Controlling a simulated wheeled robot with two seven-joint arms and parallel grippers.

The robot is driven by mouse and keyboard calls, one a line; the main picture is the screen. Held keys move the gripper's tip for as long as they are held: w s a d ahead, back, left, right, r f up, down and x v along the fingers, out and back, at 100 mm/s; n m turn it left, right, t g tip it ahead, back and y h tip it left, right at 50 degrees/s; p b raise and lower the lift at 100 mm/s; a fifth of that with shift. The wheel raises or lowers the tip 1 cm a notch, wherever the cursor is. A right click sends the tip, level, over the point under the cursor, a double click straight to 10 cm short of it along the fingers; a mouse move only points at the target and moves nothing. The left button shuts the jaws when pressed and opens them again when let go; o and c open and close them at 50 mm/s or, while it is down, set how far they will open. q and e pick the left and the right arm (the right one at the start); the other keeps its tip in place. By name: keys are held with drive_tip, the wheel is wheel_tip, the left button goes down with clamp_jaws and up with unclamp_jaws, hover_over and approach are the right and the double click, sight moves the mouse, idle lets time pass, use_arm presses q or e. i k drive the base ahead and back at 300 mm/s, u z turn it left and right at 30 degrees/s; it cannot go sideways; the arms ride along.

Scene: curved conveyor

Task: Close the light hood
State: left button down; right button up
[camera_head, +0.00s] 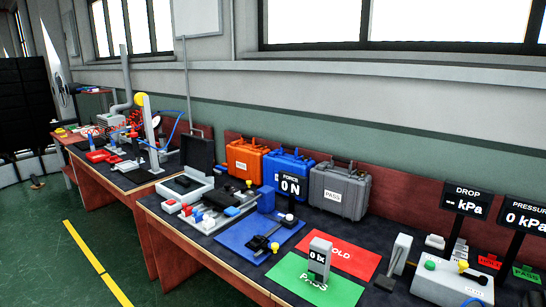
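Neither of my grippers shows in the head view. No part is clearly recognisable as the light hood. One likely candidate is a grey box (186,188) with a raised dark lid (197,152), standing open at the left end of the nearer workbench. The lid is upright at the back of the box, and a thin dark handle or bar rises behind it. Dark contents lie inside the box.
The nearer bench (190,235) holds orange (245,161), blue (288,167) and grey (338,191) cases, a blue mat (238,239), green (300,288) and red (350,259) mats, and a grey device (440,282). A second cluttered bench stands left. The green floor (45,255) is clear.

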sight(196, 152)
drive_tip(key=u, duration=0.55)
drive_tip(key=k, duration=0.6)
drive_tip(key=u, duration=1)
drive_tip(key=i, duration=1.2)
drive_tip(key=u, duration=0.15)
